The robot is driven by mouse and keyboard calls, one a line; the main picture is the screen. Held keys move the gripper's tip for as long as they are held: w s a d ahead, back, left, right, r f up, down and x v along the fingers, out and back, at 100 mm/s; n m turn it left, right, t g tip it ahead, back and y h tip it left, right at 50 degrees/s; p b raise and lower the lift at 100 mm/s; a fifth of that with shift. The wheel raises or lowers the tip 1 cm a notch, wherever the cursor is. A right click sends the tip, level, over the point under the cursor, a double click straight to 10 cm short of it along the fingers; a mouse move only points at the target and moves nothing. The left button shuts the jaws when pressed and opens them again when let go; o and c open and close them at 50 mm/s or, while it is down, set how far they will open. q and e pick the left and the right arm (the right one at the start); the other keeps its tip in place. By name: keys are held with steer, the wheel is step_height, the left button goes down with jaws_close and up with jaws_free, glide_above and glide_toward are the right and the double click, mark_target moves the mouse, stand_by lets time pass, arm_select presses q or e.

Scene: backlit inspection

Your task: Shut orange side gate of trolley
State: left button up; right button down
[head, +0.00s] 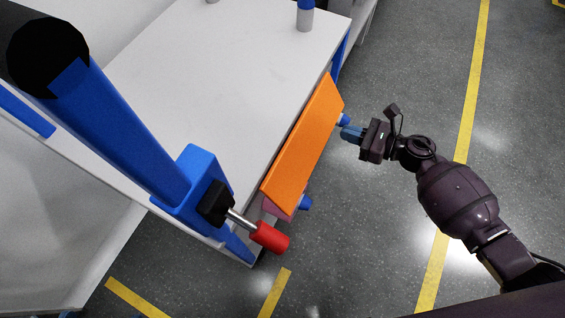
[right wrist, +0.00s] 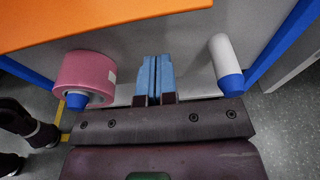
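The trolley (head: 190,70) has a white deck and blue posts. Its orange side gate (head: 303,145) is a flat panel along the deck's right edge, slanting outward. The gate also shows across the top of the right wrist view (right wrist: 90,22), above my fingers. My right gripper (head: 347,134) is just outside the gate near its far end, apart from it in the head view. In the right wrist view its two blue fingers (right wrist: 152,80) are together with nothing seen between them. My left gripper is not in view.
A pink roll with a blue end (right wrist: 88,72) and a white cylinder with a blue end (right wrist: 225,60) flank my right fingers below the gate. A red knob (head: 270,237) juts from the near post. A blue-capped bottle (head: 305,17) stands on the deck. Floor rightward is clear.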

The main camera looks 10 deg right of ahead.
steer(key=shift+s+d+f, duration=0.25)
steer(key=shift+s+d, duration=0.45)
steer(key=shift+d, duration=0.3)
steer(key=shift+s+d+f, duration=0.25)
steer(key=shift+s+d, duration=0.4)
steer(key=shift+d, duration=0.3)
steer(key=shift+r, duration=0.1)
